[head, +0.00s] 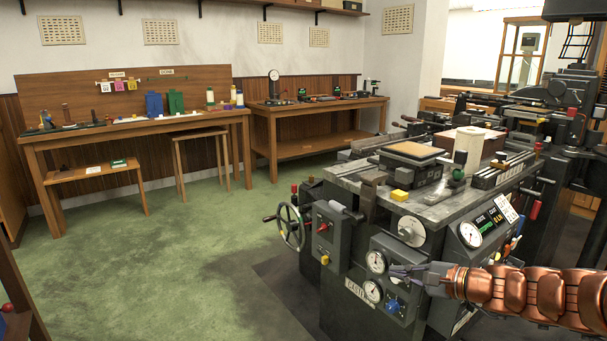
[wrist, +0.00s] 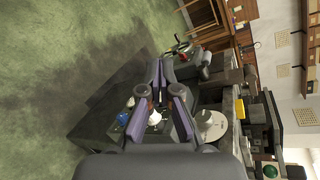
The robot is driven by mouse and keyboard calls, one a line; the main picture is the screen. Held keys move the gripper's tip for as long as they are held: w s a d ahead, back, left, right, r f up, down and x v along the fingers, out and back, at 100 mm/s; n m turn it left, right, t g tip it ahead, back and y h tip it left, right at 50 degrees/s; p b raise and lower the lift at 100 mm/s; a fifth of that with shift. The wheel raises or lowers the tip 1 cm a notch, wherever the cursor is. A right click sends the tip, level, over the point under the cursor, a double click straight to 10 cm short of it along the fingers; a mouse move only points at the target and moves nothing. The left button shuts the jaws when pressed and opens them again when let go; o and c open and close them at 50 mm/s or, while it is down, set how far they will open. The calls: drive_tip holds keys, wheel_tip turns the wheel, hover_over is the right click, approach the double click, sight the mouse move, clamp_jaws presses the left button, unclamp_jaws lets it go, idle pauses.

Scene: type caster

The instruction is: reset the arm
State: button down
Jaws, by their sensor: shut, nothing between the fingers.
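My arm (head: 530,293) in copper-coloured links reaches in from the right edge of the head view. My gripper (head: 396,270) points left in front of the dark caster machine (head: 345,240), close to its lower gauges. In the wrist view my gripper (wrist: 161,68) has its fingertips together with nothing held. Behind it there, sideways, are the machine's blue knob (wrist: 123,119), a white gauge and a round pale disc (wrist: 212,126). I cannot tell whether the gripper touches the machine front.
A handwheel (head: 290,227) sticks out left of the machine. A yellow block (head: 399,195) and a white cylinder (head: 468,150) are on its top. Wooden benches (head: 190,122) with tools stand along the back wall. The green floor (head: 190,270) at left is clear.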

drive_tip(key=s+a+f+n+g+h, duration=0.1)
drive_tip(key=s+a+f+n+g, duration=0.1)
drive_tip(key=s+a+n+g, duration=1.1)
drive_tip(key=s+d+f+n+h, duration=0.1)
drive_tip(key=s+d+f+h, duration=0.15)
drive_tip(key=s, duration=0.65)
drive_tip(key=s+d+f+h, duration=0.1)
drive_tip(key=s+d+h, duration=0.25)
drive_tip(key=s, duration=0.55)
drive_tip(key=s+d+f+n+h, duration=0.1)
drive_tip(key=s+d+h, duration=0.25)
drive_tip(key=s, duration=0.45)
wheel_tip(320, 180, up, 20)
drive_tip(key=a+t+p, duration=0.1)
drive_tip(key=p, duration=1.8)
drive_tip(key=shift+s+r, duration=0.15)
